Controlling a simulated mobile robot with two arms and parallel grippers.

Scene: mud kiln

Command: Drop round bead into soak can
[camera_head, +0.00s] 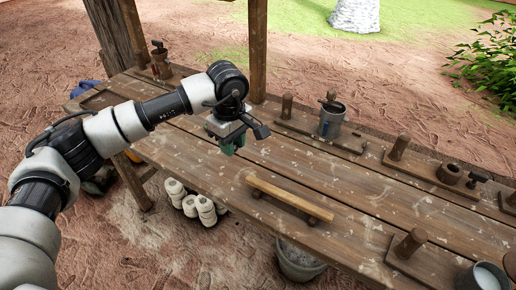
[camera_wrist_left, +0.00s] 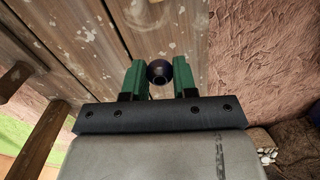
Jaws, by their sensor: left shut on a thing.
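My left gripper (camera_head: 230,146) has green fingers and hangs over the near part of the wooden workbench, left of its middle. In the left wrist view the gripper (camera_wrist_left: 158,76) is shut on a dark round bead (camera_wrist_left: 158,71) with a hole facing the camera. The bead cannot be made out in the head view. A grey metal can (camera_head: 331,124) with a blue patch stands on a wooden board at the far side, right of the gripper and apart from it. Which container is the soak can is not certain. My right gripper does not show.
A wooden bar (camera_head: 290,199) lies along the bench's near edge. Boards with wooden pegs (camera_head: 397,149) line the far side. A grey bucket (camera_head: 300,261) stands below the near edge. A white-filled container (camera_head: 485,278) is at bottom right. A wooden post (camera_head: 258,50) rises behind the gripper.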

